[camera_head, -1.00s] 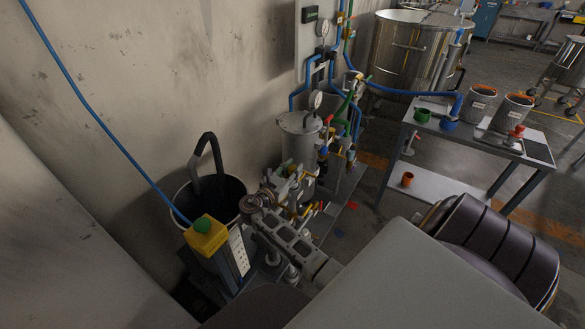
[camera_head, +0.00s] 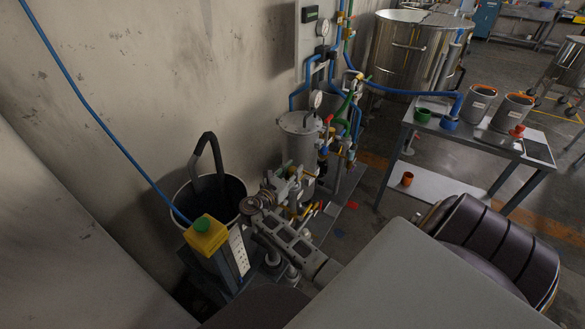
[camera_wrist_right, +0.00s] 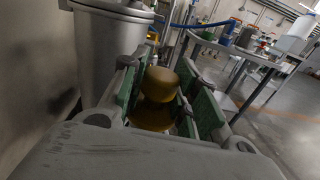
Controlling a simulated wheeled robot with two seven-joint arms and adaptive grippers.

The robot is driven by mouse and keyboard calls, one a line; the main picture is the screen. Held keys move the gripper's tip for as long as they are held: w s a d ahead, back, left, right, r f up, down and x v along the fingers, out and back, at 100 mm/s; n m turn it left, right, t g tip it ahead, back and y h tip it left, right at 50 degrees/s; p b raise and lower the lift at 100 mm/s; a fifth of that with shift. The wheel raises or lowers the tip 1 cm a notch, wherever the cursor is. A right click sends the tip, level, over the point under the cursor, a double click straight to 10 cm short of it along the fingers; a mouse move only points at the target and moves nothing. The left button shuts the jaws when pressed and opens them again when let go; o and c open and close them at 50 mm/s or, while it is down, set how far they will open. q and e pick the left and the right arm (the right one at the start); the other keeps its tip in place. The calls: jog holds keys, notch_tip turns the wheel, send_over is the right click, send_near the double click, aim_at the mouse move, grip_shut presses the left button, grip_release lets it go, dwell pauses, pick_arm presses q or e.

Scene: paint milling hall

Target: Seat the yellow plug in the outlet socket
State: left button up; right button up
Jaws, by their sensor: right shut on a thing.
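The yellow plug (camera_wrist_right: 159,86) shows in the right wrist view as a rounded, dull yellow piece with a wider yellow part below it. It sits between the green-padded fingers of my right gripper (camera_wrist_right: 160,92), which is shut on it. In the head view my right gripper (camera_head: 288,186) is low beside the grey filter vessel (camera_head: 299,140), among small valves and pipe fittings. I cannot clearly pick out the plug there. The outlet socket cannot be told apart from the fittings, and my gripper may hide it. My left gripper is not in view.
A black bucket (camera_head: 178,206) and a yellow box with a green button (camera_head: 205,236) stand left of my right arm. The wall is close behind. Blue pipes and valves rise beyond the vessel. A steel table (camera_head: 540,135) with pots stands at the right.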

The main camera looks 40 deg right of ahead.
jog(key=shift+f+b, duration=0.65)
jog(key=shift+f, duration=0.75)
dwell(0.5)
jog(key=o, duration=1.2)
jog(key=shift+r, duration=4.95)
